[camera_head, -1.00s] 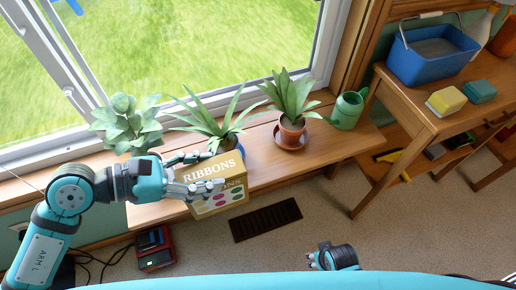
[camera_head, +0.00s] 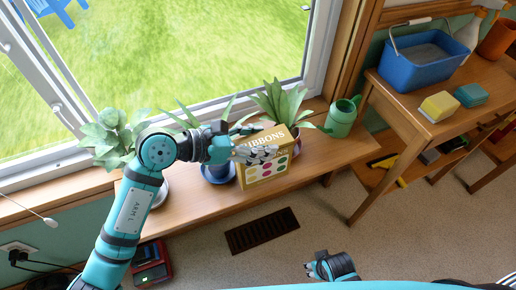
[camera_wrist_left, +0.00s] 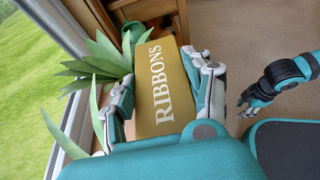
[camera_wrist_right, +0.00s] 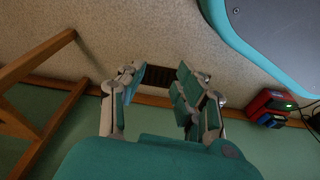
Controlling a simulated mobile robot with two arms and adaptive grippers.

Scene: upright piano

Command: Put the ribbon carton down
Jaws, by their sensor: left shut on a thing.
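The ribbon carton (camera_head: 266,163) is a yellow box with coloured dots on its front and "RIBBONS" on its top. My left gripper (camera_head: 262,146) is shut on it, and in the left wrist view the fingers lie along both sides of the carton (camera_wrist_left: 160,84). The carton is at the front edge of the wooden window bench (camera_head: 203,199); I cannot tell whether it touches the bench. My right gripper (camera_head: 312,268) is low over the floor, away from the carton. In the right wrist view its fingers (camera_wrist_right: 158,90) are apart and empty.
Potted plants (camera_head: 116,137) stand along the bench, one (camera_head: 280,103) close behind the carton. A green watering can (camera_head: 342,117) stands at the bench's right end. A side table (camera_head: 400,105) holds a blue bucket (camera_head: 428,64). The bench front left of the carton is clear.

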